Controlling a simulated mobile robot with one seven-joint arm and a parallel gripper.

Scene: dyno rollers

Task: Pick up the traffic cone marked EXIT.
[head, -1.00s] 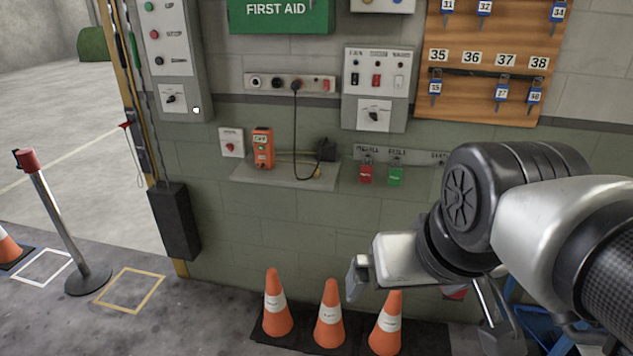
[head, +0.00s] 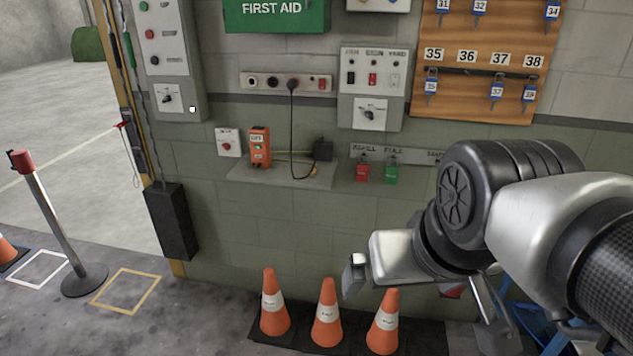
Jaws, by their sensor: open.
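Three orange traffic cones with white bands stand upright in a row on a dark mat at the foot of the wall: a left cone (head: 274,304), a middle cone (head: 326,316) and a right cone (head: 384,324). Their bands carry small lettering that is too blurred to read, so I cannot tell which is marked EXIT. Another cone (head: 8,250) is cut off at the left edge. My gripper (head: 415,300) is open and empty, in front of the wall at the right. One finger shows above and left of the right cone, apart from it.
The mat (head: 425,337) reaches right of the cones. A wall shelf (head: 283,173) holds an orange device (head: 260,147) and a cable. A post (head: 50,225) stands at left beside white and yellow floor squares. Blue items (head: 535,325) are at lower right. Floor left of the cones is clear.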

